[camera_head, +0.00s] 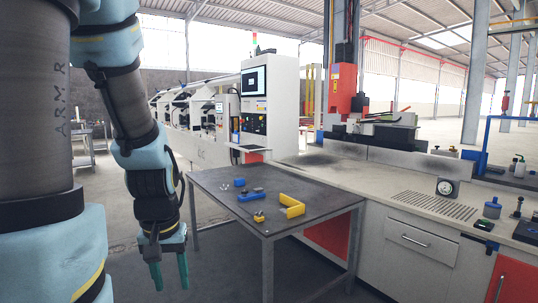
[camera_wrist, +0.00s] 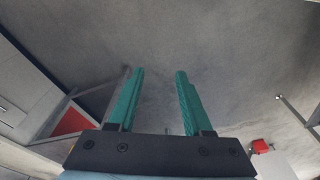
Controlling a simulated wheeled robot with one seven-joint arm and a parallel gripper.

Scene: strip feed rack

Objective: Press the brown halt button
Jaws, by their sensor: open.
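My gripper (camera_head: 169,270) hangs at the left in the head view, pointing down beside the left edge of the dark table. Its two green fingers stand apart with nothing between them; they also show in the wrist view (camera_wrist: 158,75) over bare grey floor. A white machine cabinet (camera_head: 270,100) with a screen and a dark control panel (camera_head: 253,123) stands behind the table. I cannot make out a brown halt button in either view; any buttons on the panel are too small to tell.
The dark table (camera_head: 225,190) holds a yellow bracket (camera_head: 292,207), a blue block (camera_head: 250,196) and small parts. A long grey counter (camera_head: 400,185) with a dial gauge (camera_head: 447,187) runs along the right. Open floor lies left of the table.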

